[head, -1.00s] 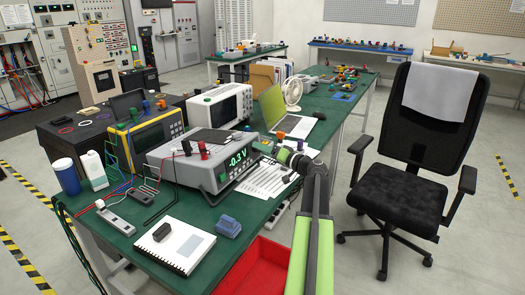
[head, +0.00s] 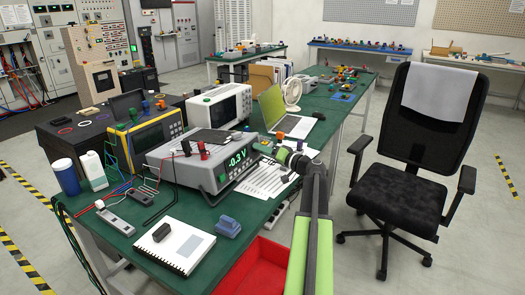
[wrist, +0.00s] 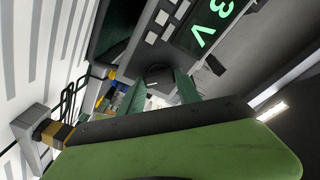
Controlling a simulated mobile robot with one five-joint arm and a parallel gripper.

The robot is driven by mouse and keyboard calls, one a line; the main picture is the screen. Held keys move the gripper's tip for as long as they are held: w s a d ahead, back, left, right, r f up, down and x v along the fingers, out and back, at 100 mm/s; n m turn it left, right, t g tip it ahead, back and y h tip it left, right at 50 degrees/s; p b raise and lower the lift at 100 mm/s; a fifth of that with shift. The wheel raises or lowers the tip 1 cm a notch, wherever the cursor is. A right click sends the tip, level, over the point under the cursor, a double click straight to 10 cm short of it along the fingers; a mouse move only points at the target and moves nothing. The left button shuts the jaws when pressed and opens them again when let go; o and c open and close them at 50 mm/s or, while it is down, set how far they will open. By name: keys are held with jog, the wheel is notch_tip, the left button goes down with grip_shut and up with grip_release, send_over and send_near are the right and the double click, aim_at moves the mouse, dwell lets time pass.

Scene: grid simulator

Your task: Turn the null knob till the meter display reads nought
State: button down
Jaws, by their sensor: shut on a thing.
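The meter is a grey bench box (head: 213,180) on the green workbench. Its lit green display (head: 239,158) reads -0.3 V; in the wrist view the display (wrist: 212,22) shows a tilted "3 V", with the rest cut off. The null knob (wrist: 157,72) is a dark round knob with a small pale mark, on the front panel below the display. My gripper (wrist: 158,84) has its two green fingers on either side of the knob, shut on it. In the head view my gripper (head: 272,151) reaches the meter's right end and hides the knob.
Papers (head: 268,180) lie in front of the meter under my arm. A notebook (head: 176,246) and a blue block (head: 228,227) lie near the front edge. A red bin (head: 252,268) is below that edge. An office chair (head: 415,170) stands at right.

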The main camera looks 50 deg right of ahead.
jog(key=shift+m+g+h+p, duration=0.35)
jog(key=shift+m+p, duration=0.45)
jog(key=shift+m, duration=1.4)
jog(key=shift+m+g+h+p, duration=0.3)
jog(key=shift+m+p, duration=0.45)
jog(key=shift+m, duration=1.45)
jog(key=c, duration=0.8)
grip_release()
jog(key=shift+c, duration=0.2)
